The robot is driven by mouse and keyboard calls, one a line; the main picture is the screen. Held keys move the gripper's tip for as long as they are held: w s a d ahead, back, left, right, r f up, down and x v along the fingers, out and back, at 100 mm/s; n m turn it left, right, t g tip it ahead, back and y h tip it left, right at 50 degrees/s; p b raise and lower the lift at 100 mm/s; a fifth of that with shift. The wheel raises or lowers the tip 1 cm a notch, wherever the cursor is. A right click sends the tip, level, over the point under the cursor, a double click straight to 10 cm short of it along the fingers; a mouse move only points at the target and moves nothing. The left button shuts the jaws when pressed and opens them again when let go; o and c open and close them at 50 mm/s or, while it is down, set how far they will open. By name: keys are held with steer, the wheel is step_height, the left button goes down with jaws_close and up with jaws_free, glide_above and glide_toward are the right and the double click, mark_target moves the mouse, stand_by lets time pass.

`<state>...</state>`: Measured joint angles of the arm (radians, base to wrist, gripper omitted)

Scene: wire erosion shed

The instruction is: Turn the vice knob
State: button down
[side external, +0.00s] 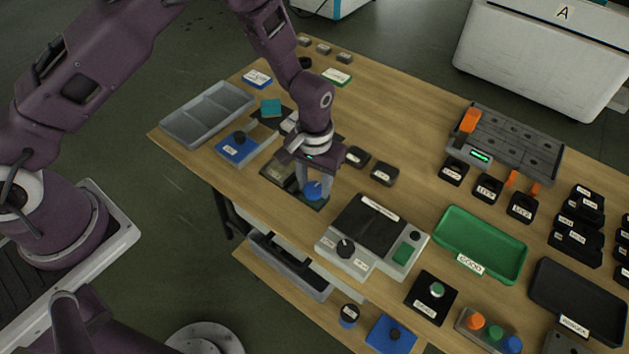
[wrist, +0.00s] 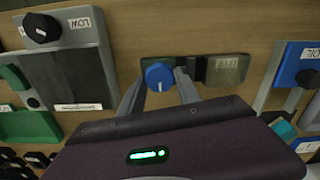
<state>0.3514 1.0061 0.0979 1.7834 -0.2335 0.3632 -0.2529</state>
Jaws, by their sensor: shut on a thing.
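The vice knob (side external: 314,190) is a round blue knob with a white pointer line, on a dark base at the left edge of the wooden table. In the wrist view the knob (wrist: 157,73) sits between my two grey fingers, its line pointing down the picture. My gripper (side external: 310,185) reaches down from above and is shut on the knob. The vice's metal block (wrist: 226,70), with a small label, stands beside the knob on the same base. In the side view my gripper partly hides the vice (side external: 279,172).
A blue box with a black knob (side external: 238,147) and a grey divided tray (side external: 208,113) lie beyond the vice. A scale-like box with a black knob (side external: 345,248) stands nearer the camera. Small black blocks (side external: 383,174) lie to the right.

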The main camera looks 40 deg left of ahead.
steer(key=c, duration=0.9)
jaws_free()
steer(key=shift+o, duration=0.2)
step_height(320, 180, up, 7)
steer(key=shift+r, duration=0.2)
step_height(320, 180, up, 8)
steer(key=a, duration=0.2)
step_height(320, 180, up, 12)
steer(key=t+h, duration=0.1)
steer(key=t, duration=0.1)
glide_above(314, 187)
steer(key=s+a, duration=0.6)
steer(key=s, duration=0.1)
steer(key=s+a+r+m+t, duration=0.1)
steer(key=s+a+r, duration=0.1)
steer(key=s, duration=0.6)
steer(key=s+a+r+m+t+y, duration=0.1)
steer(key=s+a+r+t, duration=0.1)
steer(key=s, duration=0.7)
step_height(314, 187, up, 2)
steer(key=shift+a+r+t, duration=0.1)
steer(key=shift+a+t, duration=0.2)
steer(key=shift+a, duration=0.45)
